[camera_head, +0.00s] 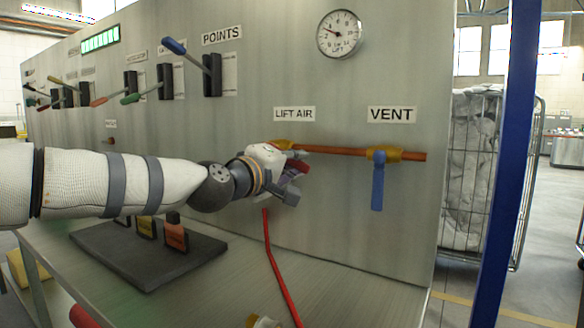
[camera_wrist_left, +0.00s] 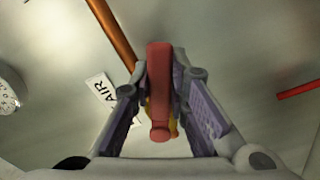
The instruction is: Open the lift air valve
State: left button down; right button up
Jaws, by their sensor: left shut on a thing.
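The lift air valve has a yellow body (camera_head: 283,144) on the copper pipe, below the "LIFT AIR" label (camera_head: 294,114). Its red lever (camera_head: 302,166) is partly hidden by my left gripper (camera_head: 291,184) in the head view. In the left wrist view the red lever (camera_wrist_left: 159,95) lies between the two fingers of my left gripper (camera_wrist_left: 163,80), which is shut on it. Some of the yellow body shows behind the lever. The lever's exact angle to the pipe is hard to tell. My right gripper is not in view.
The vent valve's blue lever (camera_head: 377,185) hangs down to the right on the same copper pipe (camera_head: 345,151). A pressure gauge (camera_head: 339,34) is above. Several panel levers, including a blue-handled one (camera_head: 188,54), are at left. A dark tray (camera_head: 150,258) lies below my arm; a red cord (camera_head: 276,265) hangs.

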pick_arm(q)
jog(key=shift+s+d+r+n, duration=0.15)
jog(key=shift+r+n, duration=0.5)
jog(key=shift+n, duration=0.55)
jog(key=shift+d+r+n, duration=0.1)
jog(key=shift+r+n, duration=0.5)
jog(key=shift+n, duration=0.6)
jog(key=shift+r+p, duration=0.1)
jog(key=shift+p, duration=0.2)
jog(key=c, duration=1.5)
grip_release()
jog(key=v, duration=1.2)
